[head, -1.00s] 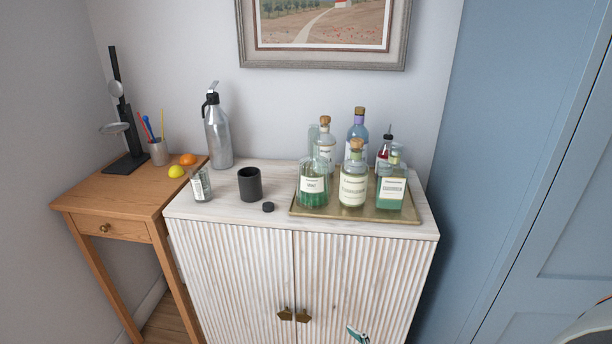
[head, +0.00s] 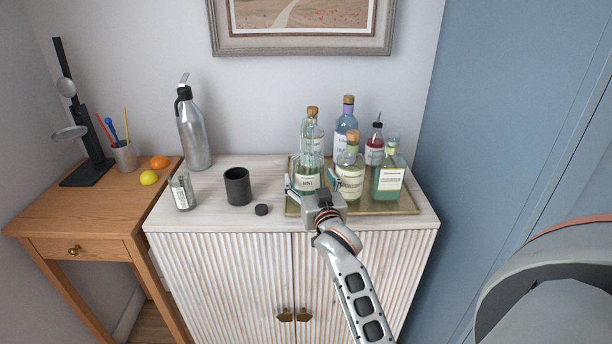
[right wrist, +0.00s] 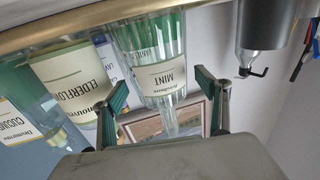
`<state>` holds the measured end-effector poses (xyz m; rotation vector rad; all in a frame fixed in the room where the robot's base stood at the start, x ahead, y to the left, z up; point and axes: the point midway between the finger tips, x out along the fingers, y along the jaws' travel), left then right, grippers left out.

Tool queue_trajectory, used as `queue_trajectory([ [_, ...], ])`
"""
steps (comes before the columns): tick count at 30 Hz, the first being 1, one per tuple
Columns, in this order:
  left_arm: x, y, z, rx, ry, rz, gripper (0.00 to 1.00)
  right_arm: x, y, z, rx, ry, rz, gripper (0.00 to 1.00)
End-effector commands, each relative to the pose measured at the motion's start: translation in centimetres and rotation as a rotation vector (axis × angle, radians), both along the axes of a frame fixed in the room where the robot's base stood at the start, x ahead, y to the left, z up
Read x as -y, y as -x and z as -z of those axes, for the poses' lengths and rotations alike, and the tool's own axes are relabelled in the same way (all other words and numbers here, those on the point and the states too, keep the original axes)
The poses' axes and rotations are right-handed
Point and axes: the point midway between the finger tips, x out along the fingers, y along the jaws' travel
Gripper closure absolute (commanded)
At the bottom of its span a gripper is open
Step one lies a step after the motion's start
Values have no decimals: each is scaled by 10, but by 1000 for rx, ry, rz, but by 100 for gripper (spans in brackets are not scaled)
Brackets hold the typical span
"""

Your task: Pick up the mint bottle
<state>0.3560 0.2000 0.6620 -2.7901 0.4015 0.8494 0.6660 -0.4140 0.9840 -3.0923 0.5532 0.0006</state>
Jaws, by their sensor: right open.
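The mint bottle (head: 308,181) is clear glass with green liquid and a pale label. It stands upright at the front left of the brass tray (head: 375,210). In the right wrist view the picture is upside down, and the bottle (right wrist: 160,72) shows its MINT label between my fingers. My right gripper (head: 313,186) is open at the front of the bottle, with one fingertip towards each side of it. In the right wrist view the gripper (right wrist: 165,95) shows no clear contact with the glass. My left gripper is not in view.
The elderflower bottle (head: 350,182) stands close to the right of the mint bottle. A green cucumber bottle (head: 388,184) and several others share the tray.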

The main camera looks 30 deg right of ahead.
Motion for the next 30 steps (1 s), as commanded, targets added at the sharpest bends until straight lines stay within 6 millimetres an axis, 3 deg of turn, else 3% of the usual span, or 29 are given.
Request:
queue_trajectory([
  [9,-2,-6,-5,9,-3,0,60,17,-38,-5,0,0,0,26],
  [17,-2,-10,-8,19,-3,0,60,18,-41,-4,0,0,0,26],
  [18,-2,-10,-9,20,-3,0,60,18,-41,-4,0,0,0,28],
  [24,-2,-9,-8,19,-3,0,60,18,-41,-4,-1,0,0,80],
  [30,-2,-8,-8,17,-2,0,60,18,-41,-8,6,1,-1,81],
])
